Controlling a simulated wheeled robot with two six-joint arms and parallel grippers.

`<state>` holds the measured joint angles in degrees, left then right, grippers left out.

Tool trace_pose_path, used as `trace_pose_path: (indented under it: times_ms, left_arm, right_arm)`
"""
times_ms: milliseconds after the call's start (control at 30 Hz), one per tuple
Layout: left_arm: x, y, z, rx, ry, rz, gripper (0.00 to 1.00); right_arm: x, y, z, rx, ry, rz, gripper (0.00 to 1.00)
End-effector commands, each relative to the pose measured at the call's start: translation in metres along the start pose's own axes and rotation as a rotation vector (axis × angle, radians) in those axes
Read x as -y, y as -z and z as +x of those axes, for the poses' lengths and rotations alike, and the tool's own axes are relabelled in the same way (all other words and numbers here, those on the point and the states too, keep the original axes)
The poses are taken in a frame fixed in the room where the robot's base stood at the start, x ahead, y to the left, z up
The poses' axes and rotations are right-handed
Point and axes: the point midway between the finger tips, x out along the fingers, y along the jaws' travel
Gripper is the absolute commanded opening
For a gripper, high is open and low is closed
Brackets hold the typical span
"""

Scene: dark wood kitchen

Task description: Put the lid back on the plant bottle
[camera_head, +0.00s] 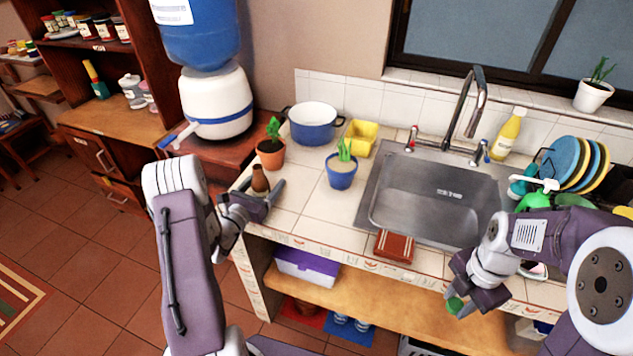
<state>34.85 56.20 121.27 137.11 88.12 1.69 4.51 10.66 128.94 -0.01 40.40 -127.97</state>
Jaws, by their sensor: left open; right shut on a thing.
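A small brown bottle (260,180) stands upright on the tiled counter at its left front, below the orange pot. My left gripper (266,198) is open, with its fingers close around or beside the lower part of the bottle; I cannot tell whether they touch it. My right gripper (461,293) is shut on a small green round piece (455,304), which looks like the lid. It holds the piece in front of the counter's front edge, at the lower right. The fingers partly hide the piece.
An orange plant pot (270,153) and a blue plant pot (342,171) stand near the bottle. Behind them are a blue pot (313,123) and a yellow container (360,138). The sink (430,200) lies to the right. A reddish-brown block (394,246) lies at the front edge.

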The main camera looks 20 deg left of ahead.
Motion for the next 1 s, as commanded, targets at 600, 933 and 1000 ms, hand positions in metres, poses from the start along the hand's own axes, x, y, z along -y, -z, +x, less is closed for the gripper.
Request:
trace_pose_path:
  times_ms: [600,933,1000]
  left_arm:
    - [-0.0003,0.0000,0.0069,0.001,-0.001,-0.001,0.19]
    - [-0.0004,-0.0021,0.0069,0.002,-0.001,0.000,0.02]
    - [-0.0004,-0.0062,0.0070,0.002,-0.001,0.000,0.02]
  right_arm:
    - [0.0000,0.0000,-0.0006,0.000,0.000,0.000,0.00]
    - [0.0000,0.0000,-0.0008,0.000,0.000,0.000,0.00]
    - [0.0000,0.0000,-0.0011,0.000,0.000,0.000,0.00]
